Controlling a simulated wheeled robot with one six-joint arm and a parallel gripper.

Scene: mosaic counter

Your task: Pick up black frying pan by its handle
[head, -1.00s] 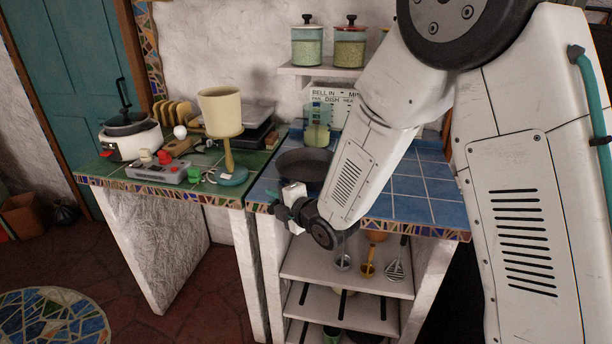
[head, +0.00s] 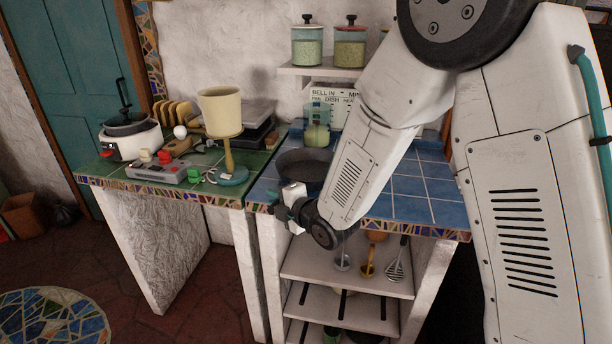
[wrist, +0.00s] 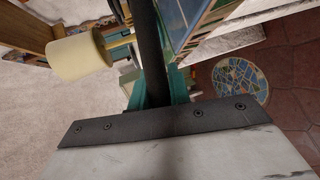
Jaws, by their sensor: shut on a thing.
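The black frying pan (head: 303,163) is at the left part of the blue tiled counter, partly hidden behind my arm. My gripper (head: 283,207) is at the counter's front edge, just in front of the pan. In the wrist view a dark bar, the pan's handle (wrist: 148,45), runs down the middle into my jaws. My gripper is shut on that handle. From these views I cannot tell for sure whether the pan's base is clear of the tiles.
A cream lamp (head: 221,112) stands on the green tiled counter to the left, near a game console (head: 157,172) and a white cooker (head: 131,140). A green jar (head: 316,133) is behind the pan. Utensils hang below the blue counter's edge (head: 400,224).

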